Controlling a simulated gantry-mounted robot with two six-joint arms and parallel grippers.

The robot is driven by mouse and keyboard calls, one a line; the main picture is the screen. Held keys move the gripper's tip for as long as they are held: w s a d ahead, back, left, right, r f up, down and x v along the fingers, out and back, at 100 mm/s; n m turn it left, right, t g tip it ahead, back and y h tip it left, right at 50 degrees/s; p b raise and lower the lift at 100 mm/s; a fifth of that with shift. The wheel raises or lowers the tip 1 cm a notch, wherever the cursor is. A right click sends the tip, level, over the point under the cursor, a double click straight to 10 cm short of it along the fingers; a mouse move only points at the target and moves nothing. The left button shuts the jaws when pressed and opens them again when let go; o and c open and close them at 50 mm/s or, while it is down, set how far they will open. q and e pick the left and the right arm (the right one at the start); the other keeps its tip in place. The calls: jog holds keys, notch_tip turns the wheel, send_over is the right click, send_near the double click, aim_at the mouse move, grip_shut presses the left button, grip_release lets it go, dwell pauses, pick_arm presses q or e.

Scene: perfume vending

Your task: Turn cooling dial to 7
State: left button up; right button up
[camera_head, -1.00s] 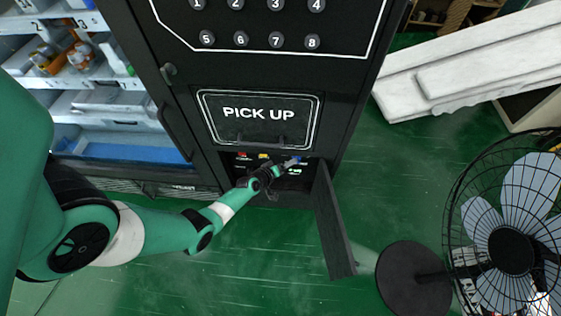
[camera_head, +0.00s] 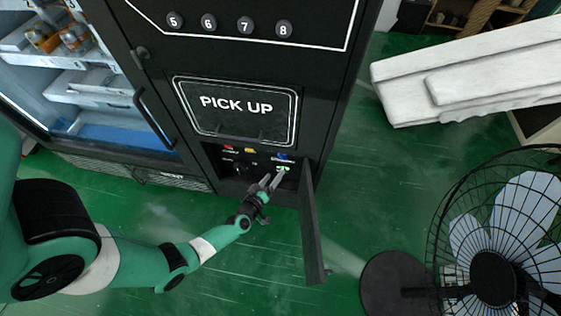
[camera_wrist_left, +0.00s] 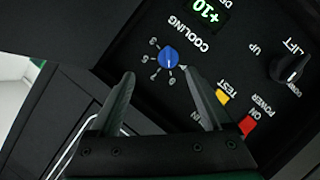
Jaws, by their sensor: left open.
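The blue cooling dial (camera_head: 283,157) is on the control panel inside the open lower compartment of the black machine. In the left wrist view the dial (camera_wrist_left: 168,57) sits under the word COOLING, with small numerals around it that are hard to read. I cannot tell which numeral it points to. My left gripper (camera_head: 272,179) is in front of the panel, just below the dial. In the left wrist view its open fingers (camera_wrist_left: 159,74) point to either side of the dial, apart from it, with nothing between them. My right gripper is not in view.
The panel also has a green display (camera_wrist_left: 207,11), a black lift knob (camera_wrist_left: 290,69), a yellow test button (camera_wrist_left: 222,97) and a red power button (camera_wrist_left: 247,125). The open compartment door (camera_head: 312,230) hangs right of my gripper. A fan (camera_head: 495,240) stands at right.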

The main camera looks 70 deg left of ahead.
aim_at(282, 158)
pick_arm(q)
jog(key=shift+y, duration=0.3)
jog(key=b+x, duration=0.2)
jog(key=x, duration=0.1)
jog(key=b+x, duration=0.2)
jog(key=x, duration=0.2)
jog(key=s+a+b+x, duration=0.1)
jog(key=b+x, duration=0.1)
jog(key=x, duration=0.2)
jog(key=shift+f+b, duration=0.3)
jog(key=shift+f, duration=0.05)
jog(key=shift+s, duration=0.15)
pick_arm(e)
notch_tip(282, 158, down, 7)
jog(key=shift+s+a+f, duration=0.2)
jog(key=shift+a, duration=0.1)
pick_arm(q)
jog(key=shift+c, duration=0.3)
jog(key=shift+r, duration=0.1)
grip_shut()
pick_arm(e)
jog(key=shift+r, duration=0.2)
